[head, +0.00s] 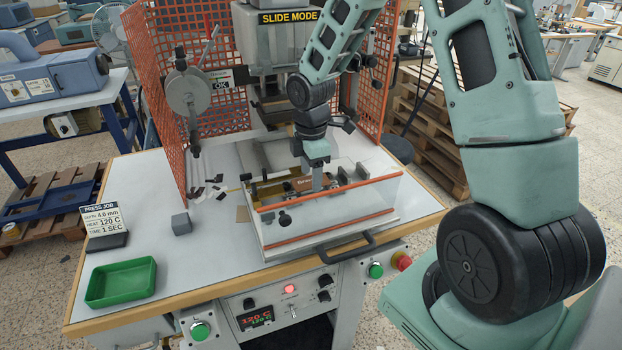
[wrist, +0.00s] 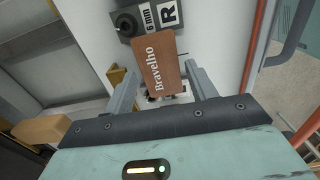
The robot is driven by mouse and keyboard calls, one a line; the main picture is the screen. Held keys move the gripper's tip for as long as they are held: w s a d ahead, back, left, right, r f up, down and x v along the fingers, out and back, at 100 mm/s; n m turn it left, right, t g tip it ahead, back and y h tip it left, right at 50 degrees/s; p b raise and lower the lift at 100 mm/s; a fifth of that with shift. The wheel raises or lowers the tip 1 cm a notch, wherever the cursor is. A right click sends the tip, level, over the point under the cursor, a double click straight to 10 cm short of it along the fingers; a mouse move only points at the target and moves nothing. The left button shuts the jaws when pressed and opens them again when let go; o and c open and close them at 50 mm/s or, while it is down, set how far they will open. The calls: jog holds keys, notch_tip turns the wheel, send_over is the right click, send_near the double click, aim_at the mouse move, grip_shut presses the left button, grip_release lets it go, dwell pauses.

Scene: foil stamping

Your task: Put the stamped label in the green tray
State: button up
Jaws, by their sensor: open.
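The stamped label (wrist: 162,72) is a brown rectangle with pale lettering reading "Bravelho". It lies on the press slide (head: 336,214), partly hidden by my gripper in the head view, where a brown corner of the label (head: 303,184) shows. My gripper (head: 317,186) points down over the slide. In the wrist view my gripper (wrist: 159,68) is open, its two grey fingers apart on either side of the label; I cannot tell whether they touch it. The green tray (head: 121,299) sits empty at the table's front left corner.
Orange mesh guards (head: 184,80) flank the press (head: 278,50). The slide has orange-edged clear walls and a black front handle (head: 345,248).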

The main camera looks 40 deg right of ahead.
jog(key=shift+f, duration=0.15)
jog(key=shift+c, duration=0.3)
jog(key=c, duration=0.7)
jog(key=shift+c, duration=0.2)
